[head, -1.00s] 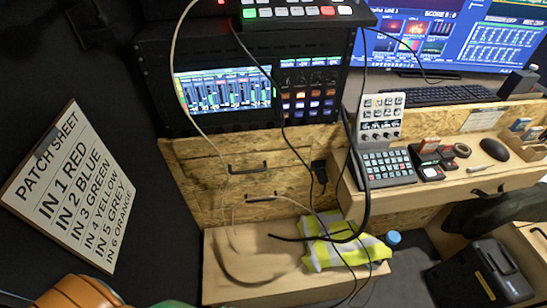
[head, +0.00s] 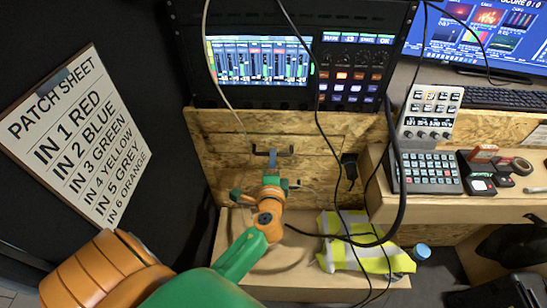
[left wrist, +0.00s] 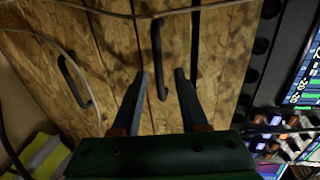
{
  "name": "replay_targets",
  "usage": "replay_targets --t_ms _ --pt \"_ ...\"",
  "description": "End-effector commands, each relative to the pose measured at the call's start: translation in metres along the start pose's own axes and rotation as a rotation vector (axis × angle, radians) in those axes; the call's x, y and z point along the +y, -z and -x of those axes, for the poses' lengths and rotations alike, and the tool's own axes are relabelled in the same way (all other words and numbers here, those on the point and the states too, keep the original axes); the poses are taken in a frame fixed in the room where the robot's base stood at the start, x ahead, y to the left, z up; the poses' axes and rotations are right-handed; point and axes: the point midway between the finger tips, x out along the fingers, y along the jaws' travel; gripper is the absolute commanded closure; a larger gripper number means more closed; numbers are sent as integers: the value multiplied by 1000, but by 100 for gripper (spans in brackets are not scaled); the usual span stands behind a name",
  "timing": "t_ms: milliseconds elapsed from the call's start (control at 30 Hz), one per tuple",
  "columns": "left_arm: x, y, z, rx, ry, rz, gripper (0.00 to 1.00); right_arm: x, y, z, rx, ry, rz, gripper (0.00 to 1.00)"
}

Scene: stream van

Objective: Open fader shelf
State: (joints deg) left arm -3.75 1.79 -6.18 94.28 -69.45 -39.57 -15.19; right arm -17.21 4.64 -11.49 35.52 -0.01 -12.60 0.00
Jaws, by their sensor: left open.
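A chipboard cabinet front (head: 222,140) stands under the rack, with an upper panel and a lower panel, both looking closed. The upper panel has a dark bar handle (head: 288,152), which also shows in the left wrist view (left wrist: 157,55). The lower panel's handle (left wrist: 73,80) is mostly hidden by my arm in the head view. No label tells which panel is the fader shelf. My left gripper (head: 271,156) is open at the upper handle. In the left wrist view its fingertips (left wrist: 161,78) stand on either side of that handle. Contact cannot be told.
A thin cable (left wrist: 110,13) crosses close to the fingers, and black cables (head: 325,140) hang right of the arm. A wooden box (head: 275,282) with a yellow vest (head: 350,240) on it stands below. The rack screen (head: 258,62) is above, a desk (head: 450,207) at right.

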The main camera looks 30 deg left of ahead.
Motion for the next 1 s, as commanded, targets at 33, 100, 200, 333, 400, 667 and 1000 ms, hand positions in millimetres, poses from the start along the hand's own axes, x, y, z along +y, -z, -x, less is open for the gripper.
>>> replay_targets --t_ms 33,100,200,333,400,667,1000 --pt "0 0 -9 0 1 -2 57 0 0 -1 0 -1 0 50" --pt "1 0 -18 1 0 0 57 1 0 -2 0 -1 0 50" --pt "1 0 -23 0 -1 1 57 1 0 -2 0 -1 0 50" --pt "1 0 -24 1 -2 1 57 1 0 -2 1 -1 0 50" --pt "1 0 -24 1 -2 1 57 1 0 -2 1 -1 -1 50" --pt "1 0 -24 2 -3 1 100 1 0 -2 1 -1 -1 50" --pt "1 0 -23 2 -3 1 100 0 0 -2 1 0 -1 50"
